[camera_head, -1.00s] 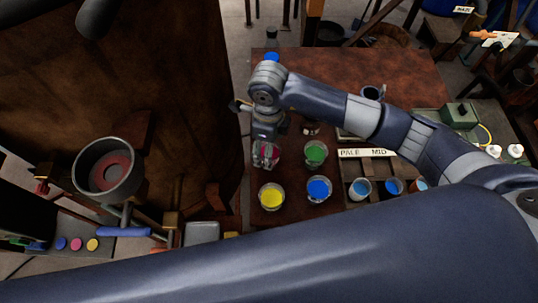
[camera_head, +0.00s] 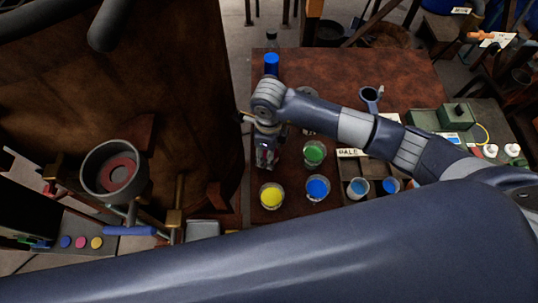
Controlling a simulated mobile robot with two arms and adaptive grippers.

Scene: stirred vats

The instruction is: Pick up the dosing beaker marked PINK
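A beaker with pink contents (camera_head: 265,157) is at the left edge of the brown table (camera_head: 330,70), mostly hidden by my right gripper (camera_head: 266,163). No PINK marking is legible. My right gripper points down at this beaker, and pink shows between its fingers. I cannot tell whether the fingers are closed on the glass or only around it. My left gripper is not in view.
Yellow (camera_head: 271,195), blue (camera_head: 317,187) and green (camera_head: 314,153) beakers stand close by. A rack labelled PALE (camera_head: 349,153) lies right, partly under my arm.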

